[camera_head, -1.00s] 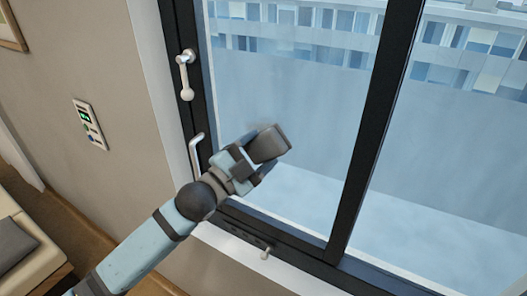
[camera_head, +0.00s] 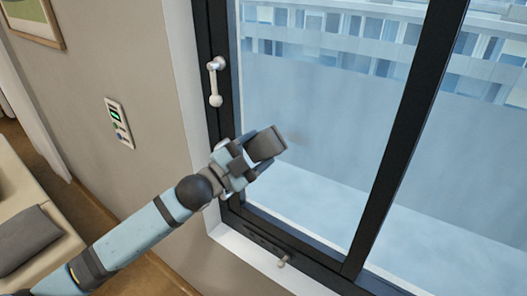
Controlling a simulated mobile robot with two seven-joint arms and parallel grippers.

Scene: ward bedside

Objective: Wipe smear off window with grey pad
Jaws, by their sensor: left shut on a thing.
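The window (camera_head: 330,110) has a dark frame and fills the right half of the head view. A faint greyish smear (camera_head: 293,136) shows on the left pane, just right of the pad. Its full extent is hard to tell. My left gripper (camera_head: 249,157) is shut on the dark grey pad (camera_head: 266,142) in front of the lower left part of this pane. I cannot tell whether the pad touches the glass. My right gripper is not in view.
A white window handle (camera_head: 215,82) sticks out on the left frame above my gripper. A small latch (camera_head: 283,261) is on the bottom frame. A wall panel (camera_head: 119,123) and a cushioned seat (camera_head: 40,200) are at the left.

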